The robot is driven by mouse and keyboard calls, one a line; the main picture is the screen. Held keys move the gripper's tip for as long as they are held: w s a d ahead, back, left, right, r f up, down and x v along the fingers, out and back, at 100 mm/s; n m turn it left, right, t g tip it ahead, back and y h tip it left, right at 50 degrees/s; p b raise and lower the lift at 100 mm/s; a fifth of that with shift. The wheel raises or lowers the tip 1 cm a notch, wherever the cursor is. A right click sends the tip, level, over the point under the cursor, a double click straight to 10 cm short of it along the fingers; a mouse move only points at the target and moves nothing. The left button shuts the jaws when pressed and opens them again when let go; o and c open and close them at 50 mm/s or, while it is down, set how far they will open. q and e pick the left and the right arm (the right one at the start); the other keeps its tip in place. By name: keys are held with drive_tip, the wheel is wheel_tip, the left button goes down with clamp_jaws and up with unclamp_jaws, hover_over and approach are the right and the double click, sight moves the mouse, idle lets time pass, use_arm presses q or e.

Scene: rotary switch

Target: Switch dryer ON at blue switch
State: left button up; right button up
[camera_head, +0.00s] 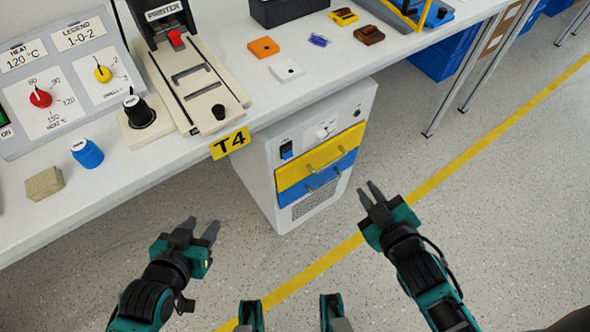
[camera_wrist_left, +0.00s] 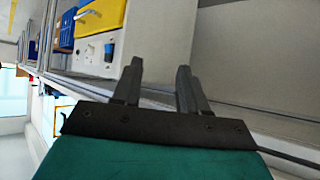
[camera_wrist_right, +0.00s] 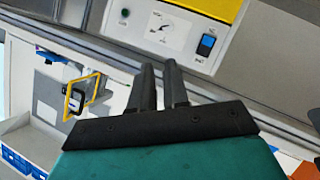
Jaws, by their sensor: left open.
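The dryer (camera_head: 270,175) is a white cabinet under the bench, with a yellow drawer (camera_head: 318,160) and a blue drawer (camera_head: 318,184). Its blue switch (camera_head: 286,150) is at the upper left of the front panel; it also shows in the right wrist view (camera_wrist_right: 206,43) and the left wrist view (camera_wrist_left: 108,52). Whether it is on or off cannot be told. My left gripper (camera_head: 203,225) is open and empty, in front of the bench, left of the dryer. My right gripper (camera_head: 368,188) is slightly open and empty, right of the dryer. Neither touches it.
A white knob (camera_head: 326,131) and a green button (camera_head: 357,113) share the dryer's panel. The bench above carries a press-like device (camera_head: 190,75), a control panel (camera_head: 60,80), a blue knob (camera_head: 87,153) and a wooden block (camera_head: 44,184). Its front edge overhangs the dryer. The floor in front is clear.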

sight(289, 157)
drive_tip(key=f+n+b, duration=0.1)
drive_tip(key=w+a+f+n+t+y+b, duration=0.1)
drive_tip(key=n, duration=0.1)
drive_tip(key=w+a+f+n+b, duration=0.1)
drive_tip(key=n, duration=0.1)
drive_tip(key=shift+f+y+b, duration=0.3)
drive_tip(key=shift+b, duration=0.1)
clamp_jaws()
use_arm(q)
wheel_tip(289, 157, down, 7)
drive_tip(key=w+d+b, duration=0.1)
drive_tip(key=d+b, duration=0.1)
drive_tip(key=b, duration=0.3)
drive_tip(key=shift+w+r+h, duration=0.15)
drive_tip(key=shift+w+h, duration=0.15)
drive_tip(key=shift+w, duration=0.1)
use_arm(e)
drive_tip(key=a+f+n+y, duration=0.4)
drive_tip(key=a+n, duration=0.1)
drive_tip(key=n, duration=0.5)
drive_tip(key=shift+w, duration=0.25)
use_arm(q)
drive_tip(key=shift+d, duration=0.1)
